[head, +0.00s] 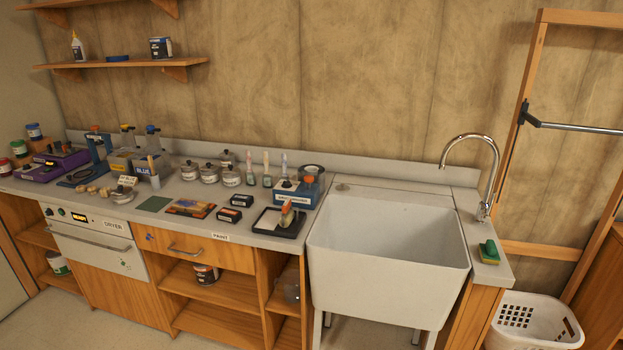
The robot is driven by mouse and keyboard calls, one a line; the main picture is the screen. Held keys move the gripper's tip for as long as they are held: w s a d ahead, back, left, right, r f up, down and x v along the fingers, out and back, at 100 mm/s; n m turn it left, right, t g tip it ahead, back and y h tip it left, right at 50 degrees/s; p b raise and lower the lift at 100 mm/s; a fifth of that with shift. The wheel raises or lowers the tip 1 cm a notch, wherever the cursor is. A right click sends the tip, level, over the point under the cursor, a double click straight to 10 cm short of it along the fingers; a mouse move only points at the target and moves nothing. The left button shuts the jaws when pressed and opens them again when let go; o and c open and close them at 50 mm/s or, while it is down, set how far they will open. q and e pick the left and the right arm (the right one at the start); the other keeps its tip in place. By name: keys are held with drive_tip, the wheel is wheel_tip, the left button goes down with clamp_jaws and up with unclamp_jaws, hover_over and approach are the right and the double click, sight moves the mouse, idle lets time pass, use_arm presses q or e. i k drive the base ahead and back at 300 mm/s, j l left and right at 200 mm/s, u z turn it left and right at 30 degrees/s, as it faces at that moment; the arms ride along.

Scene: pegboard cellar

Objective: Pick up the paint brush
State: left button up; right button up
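No paint brush can be made out for certain at this size. A small orange and green item (287,214), possibly a brush, leans in a black tray (262,222) on the counter, left of the sink. A grey cup (155,181) farther left holds a thin upright tan handle (150,164), which may also be a brush. Several slim upright items (267,168) stand at the back of the counter; I cannot tell what they are. Neither of my grippers is in view.
The counter (335,195) is crowded with jars (209,173), small black boxes (229,215) and a blue box (297,192). A deep white sink (388,285) with a tall tap (490,165) adjoins it. A white basket (535,320) stands at right. Floor shows in front.

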sight(267, 175)
drive_tip(key=i+j+z, duration=0.15)
drive_tip(key=z, duration=0.6)
drive_tip(key=i+j+z, duration=0.15)
drive_tip(key=j, duration=0.2)
drive_tip(key=i+j+z, duration=0.25)
drive_tip(key=i+j, duration=0.15)
drive_tip(key=j, duration=0.35)
drive_tip(key=i+j+z, duration=0.15)
drive_tip(key=j, duration=0.25)
drive_tip(key=i+j+z, duration=0.15)
drive_tip(key=j, duration=0.25)
drive_tip(key=i+j, duration=0.15)
drive_tip(key=j, duration=0.15)
drive_tip(key=i+j, duration=0.1)
drive_tip(key=j, duration=0.2)
drive_tip(key=i+j, duration=0.15)
drive_tip(key=j, duration=0.1)
